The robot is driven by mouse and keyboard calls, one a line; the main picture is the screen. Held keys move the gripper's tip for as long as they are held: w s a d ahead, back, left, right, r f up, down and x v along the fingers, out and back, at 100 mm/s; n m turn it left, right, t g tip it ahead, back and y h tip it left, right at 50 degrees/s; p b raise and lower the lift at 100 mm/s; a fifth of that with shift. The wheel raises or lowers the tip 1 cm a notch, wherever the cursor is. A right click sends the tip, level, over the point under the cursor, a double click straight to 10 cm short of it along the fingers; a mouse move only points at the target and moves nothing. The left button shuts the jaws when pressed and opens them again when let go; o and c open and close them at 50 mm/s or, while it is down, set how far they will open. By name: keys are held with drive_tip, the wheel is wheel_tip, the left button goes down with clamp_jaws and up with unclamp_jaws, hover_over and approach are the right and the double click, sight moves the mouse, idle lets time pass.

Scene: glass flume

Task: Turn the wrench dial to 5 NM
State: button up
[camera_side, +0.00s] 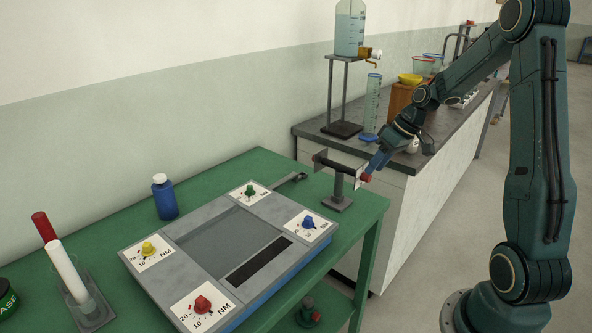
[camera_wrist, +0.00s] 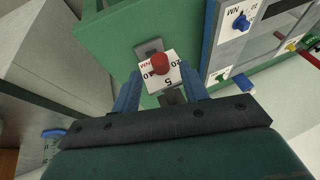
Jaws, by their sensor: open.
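The wrench dial's red knob (camera_side: 366,178) faces out from a small white scale plate (camera_side: 358,173) on the grey wrench post (camera_side: 338,190) at the right end of the green table. In the wrist view the red knob (camera_wrist: 160,63) sits ahead, between my two blue fingers. The plate (camera_wrist: 157,77) there reads 5, 10, 20 and NM. Where the knob points cannot be told. My gripper (camera_side: 376,165) is open right at the dial in the side view. In the wrist view my gripper (camera_wrist: 160,76) has visible space on both sides of the knob; contact is not seen.
A grey panel (camera_side: 205,222) with red, yellow, green and blue knobs lies on the green table (camera_side: 120,218). A blue bottle (camera_side: 165,198) stands behind it. A lab bench (camera_side: 375,165) with a stand and a measuring cylinder (camera_side: 371,105) is close behind my gripper.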

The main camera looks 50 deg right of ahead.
sight(366, 177)
drive_tip(key=shift+x, duration=1.55)
drive_tip(key=shift+c, duration=0.2)
drive_tip(key=shift+r, duration=0.1)
clamp_jaws()
